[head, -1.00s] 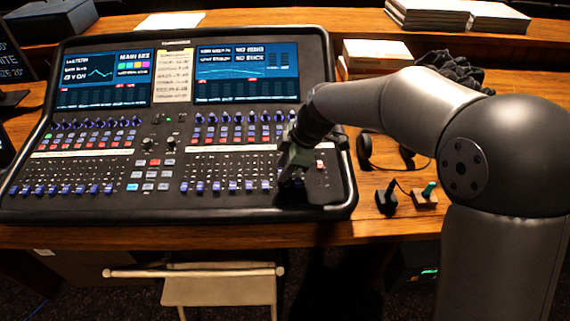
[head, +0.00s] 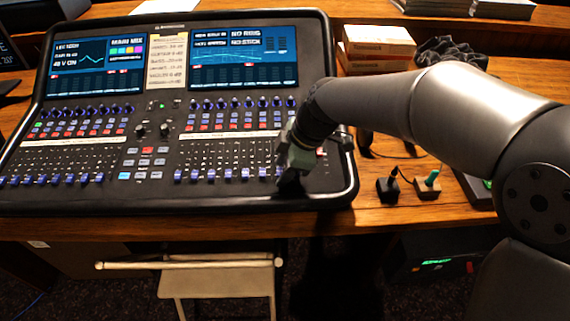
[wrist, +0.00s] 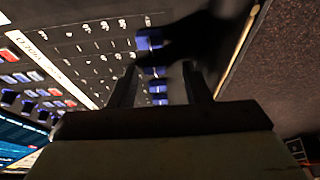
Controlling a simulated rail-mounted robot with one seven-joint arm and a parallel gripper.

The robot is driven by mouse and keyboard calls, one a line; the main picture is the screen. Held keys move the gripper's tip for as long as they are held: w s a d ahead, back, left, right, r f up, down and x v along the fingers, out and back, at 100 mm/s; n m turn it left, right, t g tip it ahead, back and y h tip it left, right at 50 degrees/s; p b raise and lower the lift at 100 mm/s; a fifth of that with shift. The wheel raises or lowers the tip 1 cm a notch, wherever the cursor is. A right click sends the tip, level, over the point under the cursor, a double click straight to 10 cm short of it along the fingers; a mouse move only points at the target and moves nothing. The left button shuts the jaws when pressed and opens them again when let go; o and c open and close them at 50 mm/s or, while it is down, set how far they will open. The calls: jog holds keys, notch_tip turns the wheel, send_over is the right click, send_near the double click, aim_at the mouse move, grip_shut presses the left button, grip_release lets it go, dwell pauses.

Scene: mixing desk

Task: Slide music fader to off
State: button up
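The mixing desk (head: 150,205) lies on the wooden table, with rows of blue fader caps along its near side. The right bank of caps (head: 228,174) ends beside my gripper (head: 290,182), which is low over the desk's right end and hides the caps behind it. In the wrist view my gripper (wrist: 160,85) has its two dark fingers apart. Blue fader caps (wrist: 152,72) show in a line between and beyond the fingers; contact cannot be told. A white label strip (wrist: 50,65) runs beside them. I cannot read which fader is the music one.
Two lit screens (head: 243,62) stand at the desk's back. Right of the desk are a small black object (head: 387,190), a green-topped piece (head: 431,179) and boxes (head: 378,42). A pale stool (head: 215,284) stands in front of the table.

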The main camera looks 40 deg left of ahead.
jog(key=shift+w+d+r, duration=0.1)
jog(key=shift+w+r, duration=0.05)
jog(key=shift+r, duration=0.3)
jog(key=v, duration=1.6)
jog(key=shift+r, duration=0.2)
jog(key=shift+d, duration=0.15)
